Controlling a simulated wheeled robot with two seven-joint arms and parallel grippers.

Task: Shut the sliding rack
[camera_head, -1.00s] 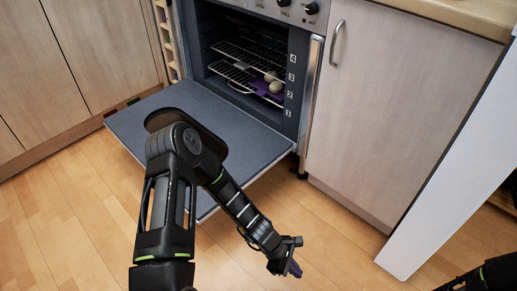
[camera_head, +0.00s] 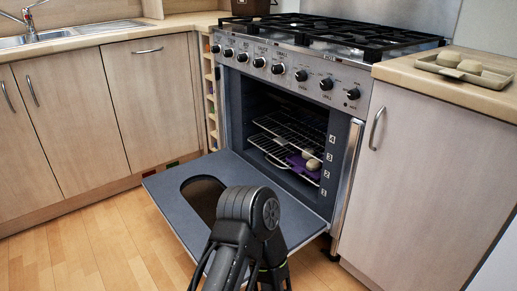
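The oven (camera_head: 345,190) stands open, with its grey door (camera_head: 165,205) folded down flat in front. Inside are wire racks: an upper rack (camera_head: 292,128) and a lower rack (camera_head: 262,142), whose front edge sits a little forward of the upper one. A purple tray or mat (camera_head: 298,166) with pale round buns (camera_head: 312,164) lies on the lower rack, near the right wall. One of my arms rises from the bottom edge in front of the door and covers part of it. Neither gripper shows in this view.
Wooden cabinets (camera_head: 75,115) stand to the left and a cabinet (camera_head: 410,185) to the right. Hob grates (camera_head: 335,35) top the cooker. A tray with buns (camera_head: 470,72) rests on the right counter. The wooden floor (camera_head: 90,240) is clear at left.

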